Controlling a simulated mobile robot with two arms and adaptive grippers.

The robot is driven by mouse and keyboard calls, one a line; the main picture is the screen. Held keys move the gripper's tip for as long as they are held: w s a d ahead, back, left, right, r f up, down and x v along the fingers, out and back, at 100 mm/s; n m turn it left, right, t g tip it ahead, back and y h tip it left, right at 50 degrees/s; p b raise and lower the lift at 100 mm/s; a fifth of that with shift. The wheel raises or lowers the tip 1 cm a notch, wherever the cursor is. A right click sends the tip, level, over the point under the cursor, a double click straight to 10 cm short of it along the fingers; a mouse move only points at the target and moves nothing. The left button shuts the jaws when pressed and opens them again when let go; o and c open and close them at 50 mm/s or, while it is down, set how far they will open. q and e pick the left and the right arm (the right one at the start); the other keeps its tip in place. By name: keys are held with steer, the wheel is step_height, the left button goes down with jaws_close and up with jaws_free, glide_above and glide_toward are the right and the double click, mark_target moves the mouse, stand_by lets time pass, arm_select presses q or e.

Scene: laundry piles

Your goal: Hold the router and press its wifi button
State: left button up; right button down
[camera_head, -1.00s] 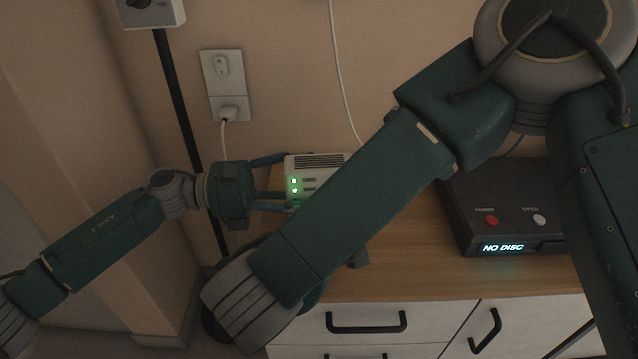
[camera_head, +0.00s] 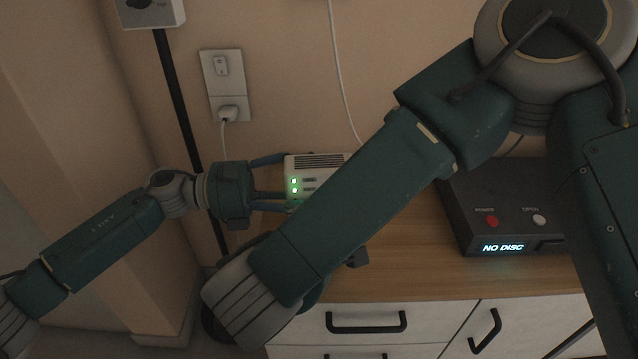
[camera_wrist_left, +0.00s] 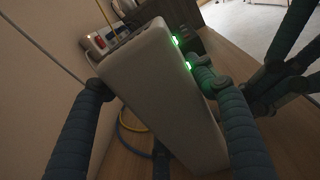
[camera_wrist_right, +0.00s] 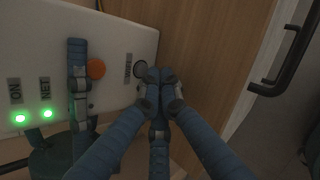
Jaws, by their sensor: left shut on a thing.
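The white router (camera_head: 318,162) is on the wooden cabinet top, with two green lights on its front. My left gripper (camera_head: 284,182) is shut on it from the left; the router fills the middle of the left wrist view (camera_wrist_left: 150,85). My right arm hides part of the router in the head view.
A black disc player (camera_head: 505,215) reading NO DISC stands to the right on the cabinet top (camera_head: 420,262). Drawers with dark handles (camera_head: 366,322) are below. A wall socket (camera_head: 228,112) with a plugged cable is behind. A blue finger of my left gripper crosses the router face beside the orange button.

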steer(key=shift+w, duration=0.15)
stand_by(0.3)
steer(key=shift+w, duration=0.3)
steer(key=shift+w, duration=0.15)
stand_by(0.3)
steer(key=shift+s, duration=0.6)
steer(key=shift+s, duration=0.1)
steer(key=shift+s+d, duration=0.2)
steer(key=shift+s, duration=2.7)
